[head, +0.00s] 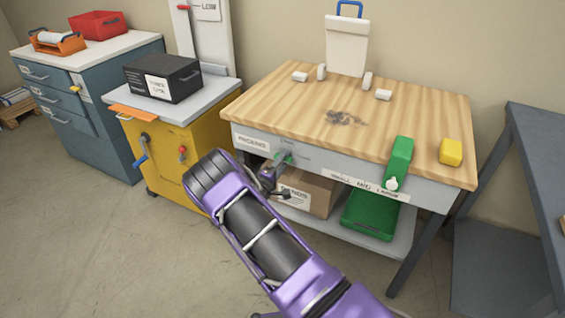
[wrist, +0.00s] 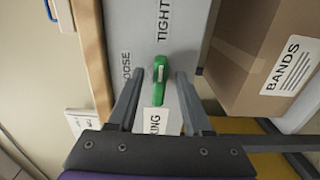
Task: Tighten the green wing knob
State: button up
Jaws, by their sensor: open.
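The green wing knob (head: 287,158) is on the grey front panel of the wooden-topped bench, partly hidden by my gripper (head: 270,174) in the head view. In the wrist view the green wing knob (wrist: 159,92) lies lengthwise up the picture, with a pale mark on it. My gripper (wrist: 161,73) is open, with one finger on each side of the knob. I cannot tell whether either finger touches it.
A cardboard box (head: 307,191) sits on the shelf below the panel. A green device (head: 398,160) with a white ball is mounted right of the knob. A yellow cabinet (head: 178,150) with a blue crank stands to the left. A grey table (head: 540,150) is at the right.

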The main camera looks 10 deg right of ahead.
jog(key=p+v, duration=0.1)
jog(key=v, duration=1.6)
jog(key=shift+s+p, duration=0.2)
jog(key=shift+p, duration=0.15)
jog(key=shift+a, duration=0.1)
